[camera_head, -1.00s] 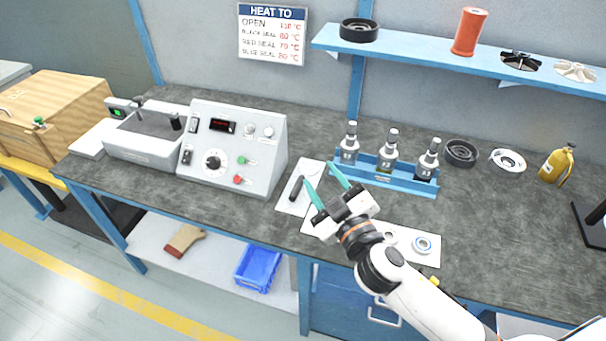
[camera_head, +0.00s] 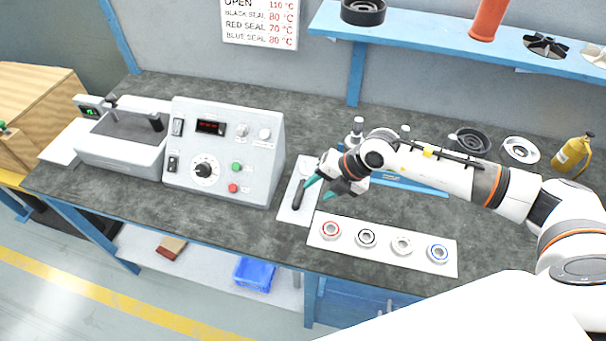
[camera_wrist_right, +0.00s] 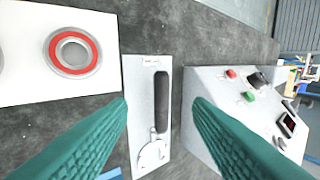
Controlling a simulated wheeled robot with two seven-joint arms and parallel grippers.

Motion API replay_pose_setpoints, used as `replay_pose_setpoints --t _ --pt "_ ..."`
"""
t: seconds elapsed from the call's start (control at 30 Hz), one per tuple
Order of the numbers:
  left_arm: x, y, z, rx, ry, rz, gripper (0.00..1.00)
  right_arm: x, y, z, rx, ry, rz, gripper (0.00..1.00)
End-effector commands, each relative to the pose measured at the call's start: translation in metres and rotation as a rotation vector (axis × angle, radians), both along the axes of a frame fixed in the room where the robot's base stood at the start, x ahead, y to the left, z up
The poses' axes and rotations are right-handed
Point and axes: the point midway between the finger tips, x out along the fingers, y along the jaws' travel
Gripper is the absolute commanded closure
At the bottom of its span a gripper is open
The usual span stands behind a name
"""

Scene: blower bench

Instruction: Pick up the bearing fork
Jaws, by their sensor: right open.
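The bearing fork (camera_wrist_right: 160,105) lies on a light grey plate (camera_wrist_right: 141,80) in the right wrist view. It has a black handle and a pale metal head. In the head view its dark handle (camera_head: 298,194) shows on the plate, next to the fingers. My right gripper (camera_head: 317,191) is open and empty, with teal fingers. In the right wrist view the fingers (camera_wrist_right: 160,125) stand on either side of the fork, apart from it and seemingly above it. The fork's head is mostly hidden in the head view. My left gripper is not in view.
A white mat (camera_head: 383,265) with several bearings lies just right of the plate. The grey control box (camera_head: 223,150) stands close on the left. Free bench lies at the right.

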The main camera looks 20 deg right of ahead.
Motion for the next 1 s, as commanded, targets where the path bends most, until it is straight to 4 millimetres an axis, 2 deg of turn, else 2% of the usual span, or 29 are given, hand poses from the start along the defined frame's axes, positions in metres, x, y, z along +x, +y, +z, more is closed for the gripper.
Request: replay_pose_setpoints --t 0.03,0.1,0.23,0.33,0.5,0.57,0.73,1.0 --pt "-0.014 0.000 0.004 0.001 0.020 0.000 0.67 0.003 0.006 -0.005 0.002 0.002 -0.001 0.54" --pt "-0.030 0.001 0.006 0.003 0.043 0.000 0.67 0.007 0.011 -0.015 0.004 0.000 0.000 0.54" --pt "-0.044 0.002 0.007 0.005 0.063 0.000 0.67 0.012 0.017 -0.027 0.003 -0.001 0.001 0.54" --pt "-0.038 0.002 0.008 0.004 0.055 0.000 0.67 0.014 0.019 -0.031 0.003 -0.002 0.001 0.54" --pt "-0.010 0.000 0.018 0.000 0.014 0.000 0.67 0.022 0.027 -0.045 0.004 -0.001 0.001 0.54" --pt "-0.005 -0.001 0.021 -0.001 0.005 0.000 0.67 0.026 0.030 -0.052 0.005 0.000 0.000 0.54" --pt "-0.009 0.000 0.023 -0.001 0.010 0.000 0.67 0.032 0.038 -0.070 0.004 -0.001 0.001 0.54" --pt "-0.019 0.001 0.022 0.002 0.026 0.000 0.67 0.033 0.040 -0.074 0.004 -0.003 0.002 0.54"
